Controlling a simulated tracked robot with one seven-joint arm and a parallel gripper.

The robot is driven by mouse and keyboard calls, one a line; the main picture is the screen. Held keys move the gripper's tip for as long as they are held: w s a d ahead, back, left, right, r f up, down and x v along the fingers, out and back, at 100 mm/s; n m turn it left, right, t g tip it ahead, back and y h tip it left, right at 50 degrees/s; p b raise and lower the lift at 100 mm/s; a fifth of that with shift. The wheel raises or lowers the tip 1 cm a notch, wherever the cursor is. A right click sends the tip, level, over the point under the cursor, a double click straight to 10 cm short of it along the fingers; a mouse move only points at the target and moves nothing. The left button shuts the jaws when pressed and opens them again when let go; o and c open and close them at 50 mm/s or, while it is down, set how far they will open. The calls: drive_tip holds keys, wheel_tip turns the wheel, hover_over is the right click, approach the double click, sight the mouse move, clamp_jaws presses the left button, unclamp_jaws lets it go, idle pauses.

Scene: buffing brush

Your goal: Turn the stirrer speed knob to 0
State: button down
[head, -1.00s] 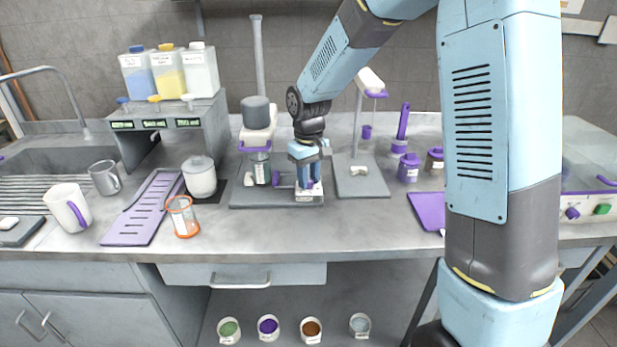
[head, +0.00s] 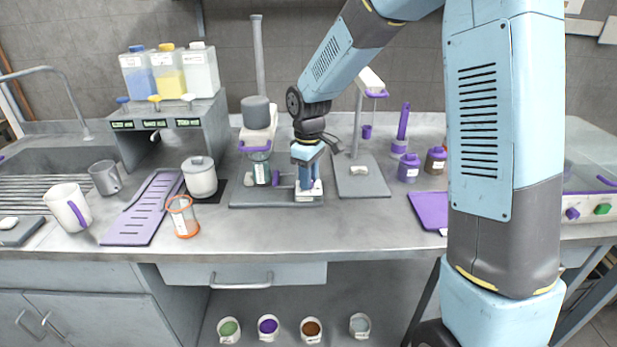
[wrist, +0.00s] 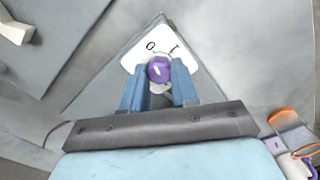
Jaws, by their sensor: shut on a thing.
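The stirrer (head: 257,115) stands on a grey base plate (head: 240,196) in the middle of the bench, with a beaker (head: 260,170) under its head. The purple speed knob (wrist: 159,70) sits on a white label (wrist: 181,46) marked 0 and I, at a corner of the base in the wrist view. A short white line shows on the knob; its exact direction is hard to tell. My gripper (wrist: 158,82) points down over it, its blue fingers shut on either side of the knob. In the head view, my gripper (head: 308,184) largely hides the knob.
A second stand with a grey base (head: 372,184) is close to the right of my gripper. An orange-rimmed glass (head: 183,222), a white lidded jar (head: 199,178) and a purple rack (head: 145,210) are to the left. Bench front right of the glass is clear.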

drive_tip(key=c, duration=0.9)
unclamp_jaws()
drive_tip(key=shift+o, duration=0.2)
wheel_tip(320, 180, up, 14)
drive_tip(key=shift+f, duration=0.15)
drive_tip(key=shift+d, duration=0.1)
drive_tip(key=s+d+r+m+t, duration=0.3)
drive_tip(key=s+d+r+m, duration=0.35)
drive_tip(key=s+d, duration=0.6)
drive_tip(key=s+d+m+t, duration=0.2)
drive_tip(key=s+d+m, duration=0.3)
drive_tip(key=s, duration=0.8)
drive_tip(key=shift+s+d+t, duration=0.25)
drive_tip(key=shift+d+t, duration=0.05)
drive_tip(key=shift+d, duration=0.35)
